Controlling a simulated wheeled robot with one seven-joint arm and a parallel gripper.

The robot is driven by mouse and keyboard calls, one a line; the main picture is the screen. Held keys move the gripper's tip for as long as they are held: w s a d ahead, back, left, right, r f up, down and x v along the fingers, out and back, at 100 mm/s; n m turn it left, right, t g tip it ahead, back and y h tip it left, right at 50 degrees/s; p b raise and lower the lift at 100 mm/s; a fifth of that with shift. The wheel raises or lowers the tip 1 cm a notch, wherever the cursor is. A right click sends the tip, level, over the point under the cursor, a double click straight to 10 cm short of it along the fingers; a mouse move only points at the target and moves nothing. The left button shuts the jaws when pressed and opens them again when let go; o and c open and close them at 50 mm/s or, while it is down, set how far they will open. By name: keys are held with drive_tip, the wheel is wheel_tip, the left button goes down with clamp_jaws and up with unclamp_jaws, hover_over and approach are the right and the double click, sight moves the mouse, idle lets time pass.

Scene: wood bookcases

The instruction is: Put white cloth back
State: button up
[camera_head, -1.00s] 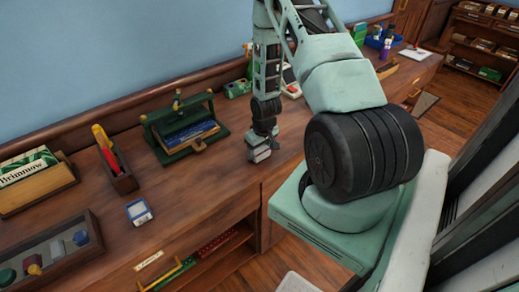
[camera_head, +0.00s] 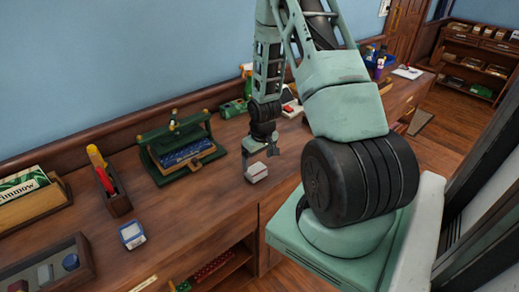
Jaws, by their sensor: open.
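My gripper (camera_head: 260,163) hangs over the wooden counter, pointing down, with its jaws open. A small whitish block-like thing (camera_head: 257,172) shows at its fingertips, close to the counter top. It may be the folded white cloth, but it is too small to be sure. I cannot tell whether it touches the fingers or rests on the wood. No other thing in view is clearly a white cloth.
A green rack (camera_head: 180,150) stands left of my gripper. Further left are a narrow wooden box (camera_head: 117,203), a blue-and-white container (camera_head: 132,235), a box of packets (camera_head: 35,205) and a tray (camera_head: 85,262). A green item (camera_head: 233,108) sits behind. Bare counter lies between.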

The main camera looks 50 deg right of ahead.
sight(260, 171)
wheel_tip(260, 171, up, 6)
drive_tip(key=w+a+r+n+y, duration=0.15)
drive_tip(key=a+r, duration=0.35)
drive_tip(key=a, duration=0.7)
drive_tip(key=a+r+n+h, duration=0.1)
drive_tip(key=a+r+n, duration=0.3)
drive_tip(key=a, duration=0.7)
drive_tip(key=s+a+r+n+g, duration=0.1)
drive_tip(key=s+a+r, duration=0.3)
drive_tip(key=s+a, duration=0.4)
drive_tip(key=s+a+r+n, duration=0.4)
drive_tip(key=s+a, duration=0.5)
drive_tip(key=shift+s+a+r+g+b, duration=0.25)
drive_tip(key=shift+s+r+g+b, duration=0.1)
drive_tip(key=shift+r+g, duration=0.05)
drive_tip(key=shift+y, duration=0.25)
